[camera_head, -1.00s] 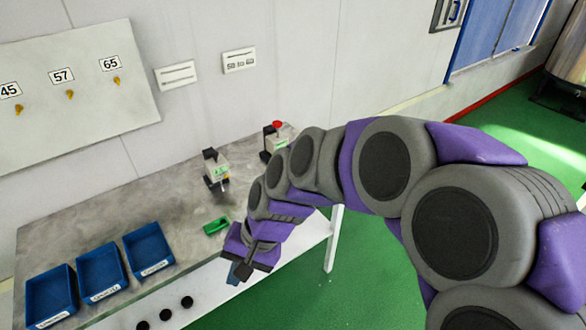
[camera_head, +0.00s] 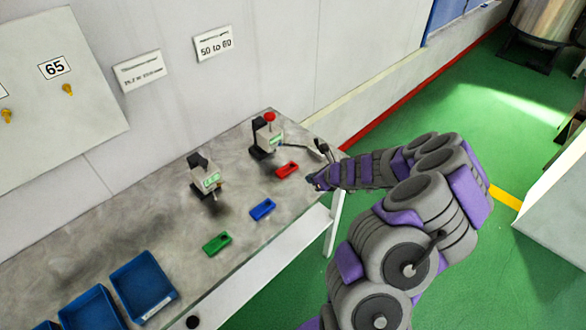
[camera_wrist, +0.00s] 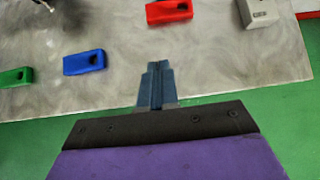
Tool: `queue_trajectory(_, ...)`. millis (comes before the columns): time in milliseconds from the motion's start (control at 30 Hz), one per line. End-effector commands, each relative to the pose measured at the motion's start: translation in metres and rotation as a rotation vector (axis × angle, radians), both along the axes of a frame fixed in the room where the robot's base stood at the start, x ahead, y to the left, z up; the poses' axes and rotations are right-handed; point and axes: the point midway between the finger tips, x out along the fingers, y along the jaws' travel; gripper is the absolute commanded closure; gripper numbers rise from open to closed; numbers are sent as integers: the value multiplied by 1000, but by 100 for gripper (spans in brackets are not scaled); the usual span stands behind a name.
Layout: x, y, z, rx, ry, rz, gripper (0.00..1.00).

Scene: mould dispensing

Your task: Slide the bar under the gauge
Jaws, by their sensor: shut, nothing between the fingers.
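Three bars lie apart on the grey table: green (camera_head: 217,243), blue (camera_head: 262,209) and red (camera_head: 287,169). Each has a dark hole near one end. They also show in the wrist view: green (camera_wrist: 15,77), blue (camera_wrist: 83,63), red (camera_wrist: 169,11). A gauge with a green display (camera_head: 205,174) stands behind the green and blue bars. A second gauge with a red top (camera_head: 268,137) stands behind the red bar. My gripper (camera_wrist: 155,68) is shut and empty, near the table's front edge, to the right of the blue bar and below the red one in the wrist view.
Blue trays (camera_head: 143,287) stand at the table's left. Two signs (camera_head: 214,43) hang on the wall, one reading "50 to 60". A board (camera_head: 55,90) with numbered hooks hangs at left. Green floor lies beyond the table's front edge and right end.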

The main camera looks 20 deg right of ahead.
Motion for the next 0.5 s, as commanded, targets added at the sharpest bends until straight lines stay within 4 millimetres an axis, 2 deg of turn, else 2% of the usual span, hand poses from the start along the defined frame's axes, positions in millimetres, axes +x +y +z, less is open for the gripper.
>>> queue_trajectory(167,0,-8,-14,14,19,-42,100)
queue_trajectory(500,33,4,-48,11,17,-34,100)
